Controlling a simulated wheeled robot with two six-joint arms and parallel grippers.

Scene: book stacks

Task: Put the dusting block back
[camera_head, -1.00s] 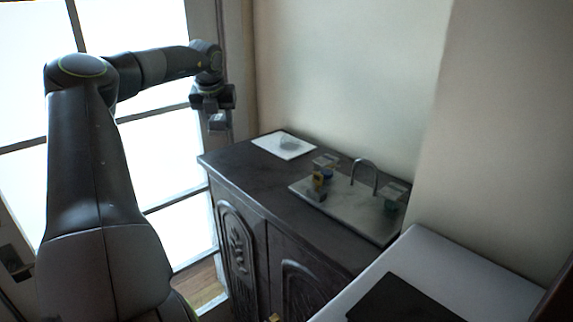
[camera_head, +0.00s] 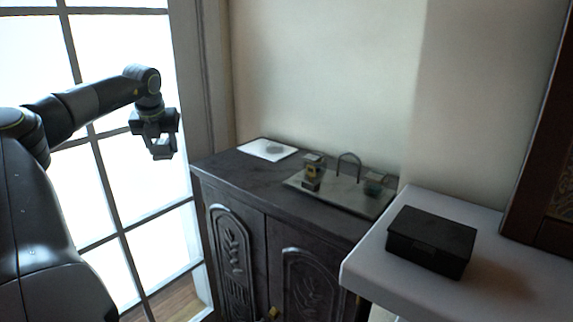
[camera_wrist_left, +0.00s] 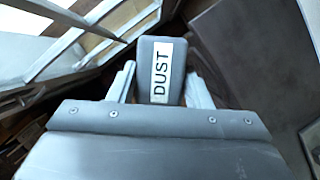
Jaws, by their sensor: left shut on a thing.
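The dusting block (camera_wrist_left: 162,70) is grey with a white label reading DUST. In the left wrist view it sits between the two fingers of my left gripper (camera_wrist_left: 163,84), which is shut on it. In the head view my left gripper (camera_head: 161,150) hangs in the air in front of the window, left of the dark cabinet, and the block there is too small to make out clearly. My right gripper is not in view.
The dark carved cabinet (camera_head: 222,167) carries a white sheet with a grey patch (camera_head: 250,148) and a grey tray (camera_head: 345,198) with several small items and a metal arch (camera_head: 349,157). A black box (camera_head: 431,240) lies on a white surface (camera_head: 372,268) at the right.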

